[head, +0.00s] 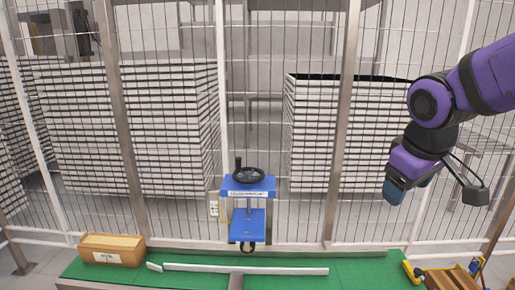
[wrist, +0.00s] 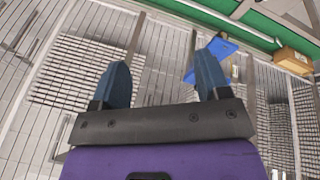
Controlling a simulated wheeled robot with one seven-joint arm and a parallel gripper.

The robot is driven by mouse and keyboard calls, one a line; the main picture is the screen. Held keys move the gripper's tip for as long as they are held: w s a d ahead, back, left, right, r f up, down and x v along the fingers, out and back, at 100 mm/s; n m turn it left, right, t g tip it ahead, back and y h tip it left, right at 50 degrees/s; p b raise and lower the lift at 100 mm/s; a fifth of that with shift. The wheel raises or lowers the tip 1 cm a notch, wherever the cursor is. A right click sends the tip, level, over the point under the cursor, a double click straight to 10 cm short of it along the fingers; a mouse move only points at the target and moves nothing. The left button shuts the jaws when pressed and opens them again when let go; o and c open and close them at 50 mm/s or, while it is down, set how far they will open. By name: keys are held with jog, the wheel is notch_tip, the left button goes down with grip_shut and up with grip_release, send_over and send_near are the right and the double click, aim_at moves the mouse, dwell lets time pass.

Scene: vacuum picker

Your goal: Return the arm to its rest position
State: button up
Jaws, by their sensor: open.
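My purple arm reaches in from the right of the head view, with my gripper (head: 408,195) hanging in the air above the right part of the green surface. In the wrist view my gripper (wrist: 162,78) shows two blue fingers spread wide apart with nothing between them. The wrist view looks toward the wire fence, tilted.
A blue press with a black handwheel (head: 249,195) stands at the fence. A wooden box (head: 112,243) sits on the left of the green surface (head: 190,278). A white strip (head: 246,270) lies along it. A yellow tool (head: 412,272) lies at the right. Stacked trays (head: 130,130) stand behind the wire fence.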

jog(key=s+d+r+m, duration=0.1)
jog(key=s+m, duration=0.1)
jog(key=s, duration=0.4)
jog(key=s+d+r+m+t+y, duration=0.1)
jog(key=s+d+r+m, duration=0.1)
jog(key=s, duration=0.5)
jog(key=shift+r+m, duration=0.2)
jog(key=shift+m, duration=0.3)
